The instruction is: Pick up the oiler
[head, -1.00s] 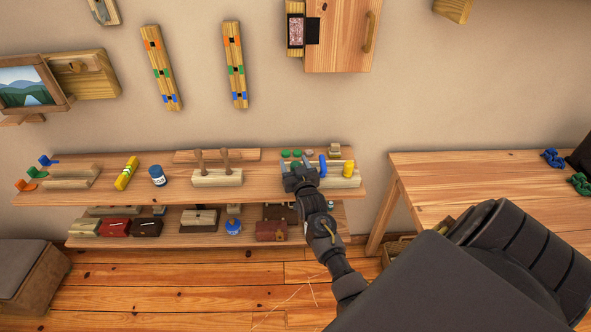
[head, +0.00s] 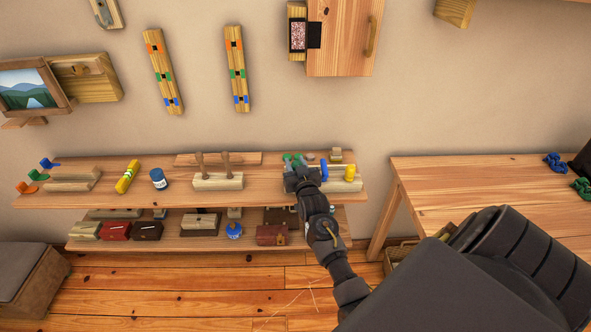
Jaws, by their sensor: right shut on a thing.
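My right gripper (head: 297,174) is over the right part of the upper shelf, seen from behind and above. It is shut on a small green thing that appears to be the oiler (head: 293,161). Only its top shows past the jaws, and its lower part is hidden by my gripper. I cannot tell whether it is clear of the shelf. My left gripper is not in view.
A wooden block with two pegs (head: 218,181) is to the left. A table (head: 430,190) stands at the right.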

